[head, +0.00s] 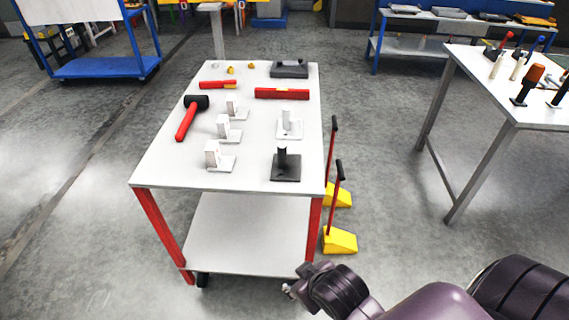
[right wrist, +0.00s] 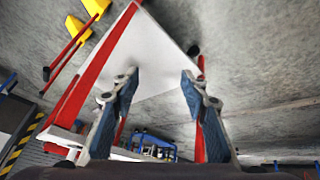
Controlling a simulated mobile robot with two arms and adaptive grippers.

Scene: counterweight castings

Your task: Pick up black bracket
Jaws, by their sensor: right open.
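The black bracket (head: 286,167), a dark flat plate with an upright post, stands at the near right corner of the white top of a cart (head: 165,170). My right gripper (head: 290,290) is low in front of the cart's near right leg, below the level of the top and well apart from the bracket. In the right wrist view the right gripper (right wrist: 160,78) is open, with nothing between its fingers. The bracket does not show there. My left gripper is not in view.
Several white brackets (head: 223,130), a black-headed mallet (head: 187,118), a red bar (head: 282,93) and a dark grey block (head: 289,69) share the cart top. Yellow wedges (head: 340,240) with red handles stand beside the cart. A second table (head: 500,90) holds tools at right.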

